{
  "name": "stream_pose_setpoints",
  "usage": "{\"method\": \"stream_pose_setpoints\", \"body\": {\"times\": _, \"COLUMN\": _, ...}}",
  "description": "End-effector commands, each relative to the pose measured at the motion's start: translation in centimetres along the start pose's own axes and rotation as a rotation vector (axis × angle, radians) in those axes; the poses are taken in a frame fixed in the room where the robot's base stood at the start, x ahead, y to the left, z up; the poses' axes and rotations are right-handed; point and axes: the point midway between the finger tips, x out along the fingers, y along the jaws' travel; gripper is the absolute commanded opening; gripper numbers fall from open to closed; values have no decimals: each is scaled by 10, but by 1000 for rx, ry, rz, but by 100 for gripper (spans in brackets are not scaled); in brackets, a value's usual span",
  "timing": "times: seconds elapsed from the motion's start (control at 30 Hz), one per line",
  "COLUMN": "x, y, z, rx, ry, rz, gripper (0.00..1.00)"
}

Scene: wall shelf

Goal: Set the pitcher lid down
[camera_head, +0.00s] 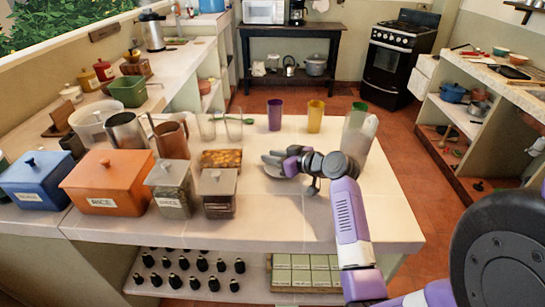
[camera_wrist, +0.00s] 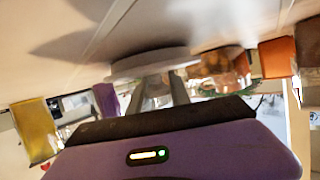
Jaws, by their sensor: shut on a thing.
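The pitcher lid (camera_wrist: 150,62) is a pale grey disc between the two fingers of my gripper (camera_wrist: 158,88) in the wrist view. My gripper is shut on it. In the head view my gripper (camera_head: 284,163) is low over the bare middle of the white counter (camera_head: 290,215). Much of the lid is hidden there by the fingers. I cannot tell whether the lid touches the counter. A clear pitcher-like vessel (camera_head: 354,138) stands to the right, partly behind my arm.
A patterned orange box (camera_head: 221,159), labelled canisters (camera_head: 104,182) and metal jugs (camera_head: 126,132) crowd the left. The counter's front middle is clear.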

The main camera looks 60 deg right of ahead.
Motion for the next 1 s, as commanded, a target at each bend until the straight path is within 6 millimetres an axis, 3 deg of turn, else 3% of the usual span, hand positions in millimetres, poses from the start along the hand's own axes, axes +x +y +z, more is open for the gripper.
{"method": "stream_pose_setpoints", "body": {"times": 0.03, "x": 1, "y": 0, "z": 2, "rx": 0, "ry": 0, "rz": 0, "gripper": 0}}
{"method": "stream_pose_setpoints", "body": {"times": 0.07, "x": 1, "y": 0, "z": 2, "rx": 0, "ry": 0, "rz": 0, "gripper": 26}}
{"method": "stream_pose_setpoints", "body": {"times": 0.17, "x": 0, "y": 0, "z": 1, "rx": 0, "ry": 0, "rz": 0, "gripper": 45}}
{"method": "stream_pose_setpoints", "body": {"times": 0.57, "x": -2, "y": 0, "z": 0, "rx": 0, "ry": 0, "rz": 0, "gripper": 46}}
{"method": "stream_pose_setpoints", "body": {"times": 0.73, "x": -25, "y": 0, "z": 1, "rx": 0, "ry": 0, "rz": 2, "gripper": 46}}
{"method": "stream_pose_setpoints", "body": {"times": 1.0, "x": -81, "y": 1, "z": 1, "rx": 1, "ry": 1, "rz": 3, "gripper": 46}}
